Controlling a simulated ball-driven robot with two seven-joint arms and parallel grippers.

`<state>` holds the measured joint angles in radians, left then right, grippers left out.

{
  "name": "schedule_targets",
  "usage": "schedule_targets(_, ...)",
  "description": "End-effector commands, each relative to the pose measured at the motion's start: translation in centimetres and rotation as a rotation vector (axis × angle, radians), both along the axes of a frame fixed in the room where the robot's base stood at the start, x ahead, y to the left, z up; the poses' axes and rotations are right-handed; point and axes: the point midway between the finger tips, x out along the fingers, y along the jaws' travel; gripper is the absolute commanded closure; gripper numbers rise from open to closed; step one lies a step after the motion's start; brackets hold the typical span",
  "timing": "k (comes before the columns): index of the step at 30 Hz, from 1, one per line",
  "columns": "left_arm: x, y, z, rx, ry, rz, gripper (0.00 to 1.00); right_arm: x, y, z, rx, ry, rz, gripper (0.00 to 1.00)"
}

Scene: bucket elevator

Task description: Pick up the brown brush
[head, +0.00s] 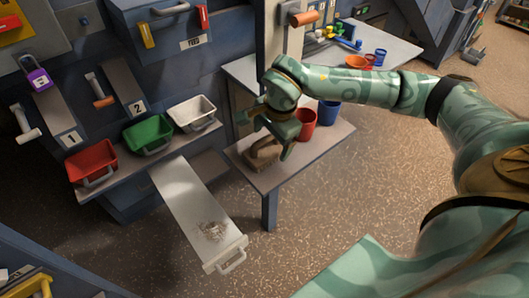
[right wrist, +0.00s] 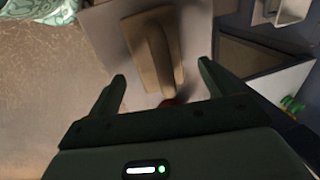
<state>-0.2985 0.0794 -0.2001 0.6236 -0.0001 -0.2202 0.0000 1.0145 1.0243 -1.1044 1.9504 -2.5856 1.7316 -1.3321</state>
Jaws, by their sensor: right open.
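The brown brush (head: 263,152) lies on the small side table (head: 300,165), close to its left edge. My right gripper (head: 270,133) is open and stands over the brush, partly covering it. In the right wrist view the brush (right wrist: 155,50) shows its long handle and broad base beyond the open fingertips (right wrist: 162,74). The handle lines up roughly with the gap between the fingers. Nothing is between the fingers, and I see no contact. My left gripper is not in view.
A red cup (head: 305,126) and a blue cup (head: 329,113) stand close behind my right gripper. A metal chute (head: 195,205) with a dark pile of debris is to the left. Red (head: 92,162), green (head: 148,133) and white (head: 192,113) bins sit on a shelf. The table's front right is clear.

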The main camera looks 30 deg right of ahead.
Motion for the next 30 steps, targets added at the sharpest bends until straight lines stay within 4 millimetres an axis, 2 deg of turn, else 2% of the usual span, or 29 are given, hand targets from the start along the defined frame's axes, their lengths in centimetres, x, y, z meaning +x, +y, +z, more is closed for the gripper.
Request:
schedule_targets(1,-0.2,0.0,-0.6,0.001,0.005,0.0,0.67,0.0,0.2,-1.4,0.002,0.005,0.0,0.15)
schedule_targets(4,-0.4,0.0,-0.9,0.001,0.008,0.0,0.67,0.3,0.1,-2.6,0.0,0.004,0.0,0.15)
schedule_targets(11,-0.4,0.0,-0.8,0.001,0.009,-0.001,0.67,0.4,0.1,-2.6,-0.001,0.0,0.0,0.15)
schedule_targets(15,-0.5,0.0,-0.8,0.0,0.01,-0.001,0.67,0.4,0.1,-2.6,0.0,0.001,0.0,0.54)
schedule_targets(17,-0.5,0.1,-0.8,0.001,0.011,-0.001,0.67,0.4,0.1,-2.6,0.0,0.001,0.0,0.67)
schedule_targets(26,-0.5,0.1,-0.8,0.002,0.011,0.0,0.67,0.4,0.1,-2.4,0.0,0.0,0.0,0.68)
schedule_targets(30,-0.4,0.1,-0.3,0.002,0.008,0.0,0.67,0.4,0.1,-1.3,0.0,-0.003,0.0,0.68)
